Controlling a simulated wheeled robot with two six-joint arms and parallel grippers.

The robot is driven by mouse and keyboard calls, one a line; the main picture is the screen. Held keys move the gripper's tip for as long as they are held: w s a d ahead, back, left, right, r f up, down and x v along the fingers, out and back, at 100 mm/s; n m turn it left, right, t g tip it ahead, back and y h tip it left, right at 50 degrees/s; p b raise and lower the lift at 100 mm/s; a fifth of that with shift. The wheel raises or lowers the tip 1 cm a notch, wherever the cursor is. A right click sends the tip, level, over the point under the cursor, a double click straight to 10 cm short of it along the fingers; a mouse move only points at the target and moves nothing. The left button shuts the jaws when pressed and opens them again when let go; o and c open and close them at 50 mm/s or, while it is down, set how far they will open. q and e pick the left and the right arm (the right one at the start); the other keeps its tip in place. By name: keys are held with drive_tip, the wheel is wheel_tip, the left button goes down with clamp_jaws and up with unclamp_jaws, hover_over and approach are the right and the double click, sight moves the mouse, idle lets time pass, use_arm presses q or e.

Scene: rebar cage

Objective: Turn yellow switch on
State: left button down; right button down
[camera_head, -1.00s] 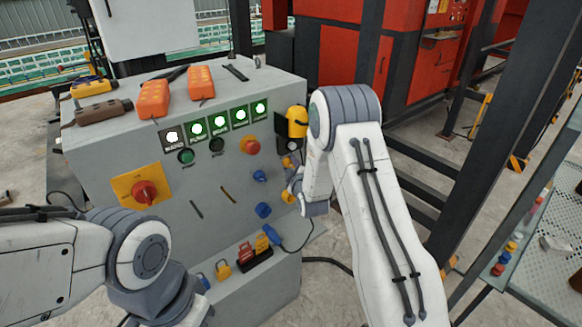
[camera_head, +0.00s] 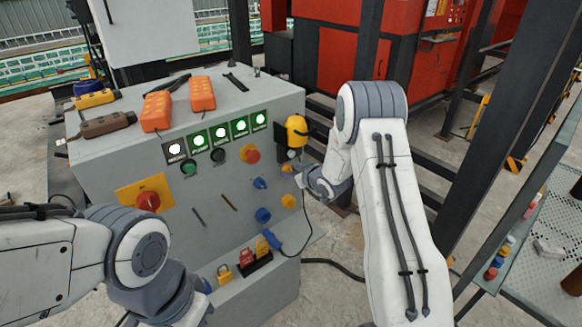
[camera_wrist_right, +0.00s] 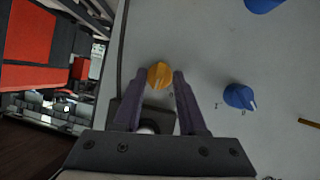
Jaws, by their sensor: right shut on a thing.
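The yellow switch (camera_head: 287,168) is a small rotary knob near the right edge of the grey control box's sloped front. In the right wrist view the yellow switch (camera_wrist_right: 159,76) sits between the fingertips of my right gripper (camera_wrist_right: 161,74), which is shut on it. A small 0 is printed beside it, and a pale pointer line shows on its face. In the head view my right gripper (camera_head: 298,173) reaches the knob from the right and is partly hidden by its own wrist. My left arm is at lower left; its fingers are not visible.
A second yellow knob (camera_head: 288,201) is below. Blue knobs (camera_head: 260,183) are to the left; one shows in the wrist view (camera_wrist_right: 238,96). A cable hangs below.

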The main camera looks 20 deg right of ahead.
drive_tip(key=m+y+p, duration=0.1)
drive_tip(key=p, duration=0.1)
drive_tip(key=m+y+p, duration=0.1)
drive_tip(key=p, duration=0.1)
drive_tip(key=shift+d+r+m+g+y+p, duration=0.2)
drive_tip(key=shift+d+m+g+y+p, duration=0.1)
drive_tip(key=shift+m+g+p, duration=0.1)
drive_tip(key=shift+w+d+f+m+g+y+p, duration=0.1)
drive_tip(key=shift+m+g+y+p, duration=0.05)
drive_tip(key=shift+m+y+p, duration=0.4)
drive_tip(key=shift+w+f+m+g+y+p, duration=0.15)
drive_tip(key=shift+m+y+p, duration=0.15)
drive_tip(key=shift+m+y, duration=0.25)
drive_tip(key=shift+s, duration=0.1)
drive_tip(key=shift+c, duration=2.3)
unclamp_jaws()
